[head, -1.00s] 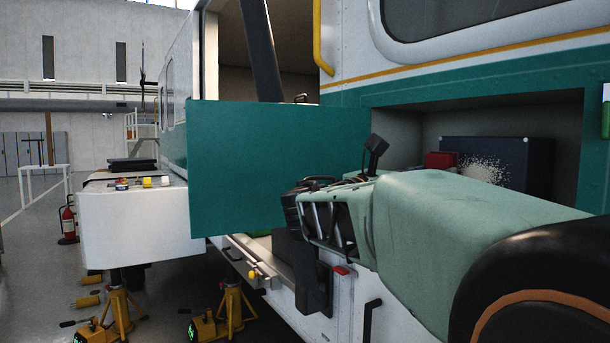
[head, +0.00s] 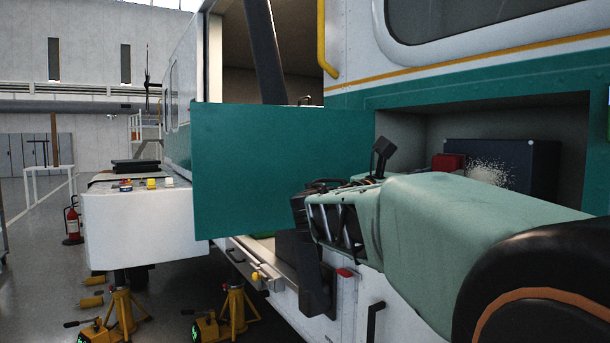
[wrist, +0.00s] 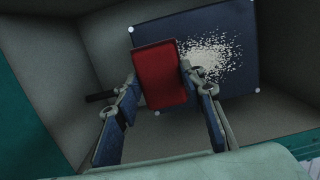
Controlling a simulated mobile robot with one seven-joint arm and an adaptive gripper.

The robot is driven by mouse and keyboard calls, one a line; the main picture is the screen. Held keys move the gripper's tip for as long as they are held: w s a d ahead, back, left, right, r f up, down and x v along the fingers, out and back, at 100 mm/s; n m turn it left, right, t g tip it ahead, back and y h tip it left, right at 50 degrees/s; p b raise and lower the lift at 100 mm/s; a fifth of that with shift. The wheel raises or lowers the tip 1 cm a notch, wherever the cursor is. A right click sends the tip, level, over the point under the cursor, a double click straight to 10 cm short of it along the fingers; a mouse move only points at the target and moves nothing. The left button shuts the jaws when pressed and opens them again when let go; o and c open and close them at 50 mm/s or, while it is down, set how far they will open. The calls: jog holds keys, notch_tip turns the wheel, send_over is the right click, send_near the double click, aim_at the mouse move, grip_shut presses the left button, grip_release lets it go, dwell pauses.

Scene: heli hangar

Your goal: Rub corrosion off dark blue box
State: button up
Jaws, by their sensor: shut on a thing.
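The dark blue box (head: 530,165) sits inside the recessed bay in the helicopter's side. Pale speckled corrosion (head: 488,171) covers part of its face; it also shows in the wrist view (wrist: 212,57). My gripper (wrist: 160,82) is shut on a red block (wrist: 160,73), which also shows in the head view (head: 448,162). The block is in front of the box's left part, just left of the speckles. I cannot tell whether it touches the face. In the head view my arm hides the gripper's fingers and the lower part of the box.
The bay's walls (wrist: 45,70) enclose the gripper closely, and a dark bar (wrist: 100,97) projects at its left. An open teal door panel (head: 280,165) stands left of the bay. Yellow jacks (head: 238,310) stand on the floor below.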

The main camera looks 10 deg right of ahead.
jog(key=shift+w+d, duration=0.2)
jog(key=shift+d, duration=0.3)
